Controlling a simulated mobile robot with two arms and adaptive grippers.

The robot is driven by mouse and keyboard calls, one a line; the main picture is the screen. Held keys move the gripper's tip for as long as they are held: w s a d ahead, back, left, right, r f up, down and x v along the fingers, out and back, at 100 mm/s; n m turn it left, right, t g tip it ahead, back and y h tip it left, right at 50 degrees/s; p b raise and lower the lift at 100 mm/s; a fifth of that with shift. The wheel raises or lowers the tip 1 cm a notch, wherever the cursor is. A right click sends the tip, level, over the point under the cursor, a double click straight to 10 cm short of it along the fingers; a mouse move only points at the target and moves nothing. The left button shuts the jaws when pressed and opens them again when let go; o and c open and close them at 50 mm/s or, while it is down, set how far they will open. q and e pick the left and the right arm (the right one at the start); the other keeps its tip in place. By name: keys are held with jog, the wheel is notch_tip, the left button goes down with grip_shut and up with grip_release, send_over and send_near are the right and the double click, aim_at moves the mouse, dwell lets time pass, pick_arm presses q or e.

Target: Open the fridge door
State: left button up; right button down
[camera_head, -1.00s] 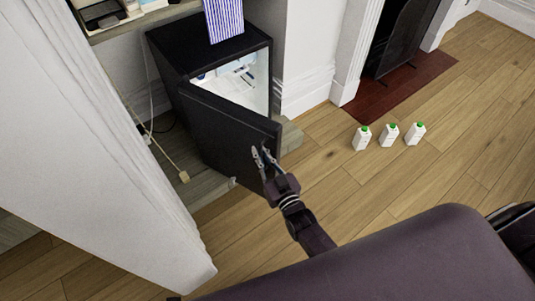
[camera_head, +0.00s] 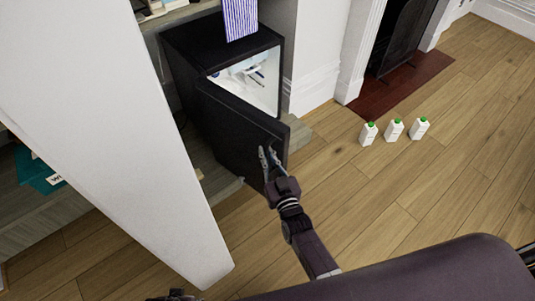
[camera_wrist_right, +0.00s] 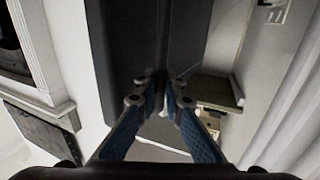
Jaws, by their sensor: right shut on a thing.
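The black fridge (camera_head: 185,42) stands at the upper middle of the head view, beside a white wall. Its door (camera_head: 235,125) is partly open, swung out toward me, and the lit white interior (camera_head: 258,75) shows above and behind it. My right gripper (camera_head: 267,153) is at the free-edge side of the door, shut on the door. In the right wrist view, the fingertips (camera_wrist_right: 157,78) meet at the dark door (camera_wrist_right: 140,40); the exact contact is hard to see.
A blue-striped box (camera_head: 240,18) stands on the fridge. Three white cartons with green caps (camera_head: 394,130) stand on the wooden floor to the right, which is otherwise open. A dark fireplace (camera_head: 400,40) with a red hearth is behind.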

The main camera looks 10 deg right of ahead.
jog(key=shift+a, duration=0.1)
jog(key=c, duration=2)
grip_release()
jog(key=shift+w, duration=0.1)
jog(key=shift+c, duration=0.2)
jog(key=shift+s+f, duration=0.1)
jog(key=shift+s, duration=0.45)
jog(key=s+d, duration=0.1)
jog(key=s, duration=1)
jog(key=shift+c, duration=0.6)
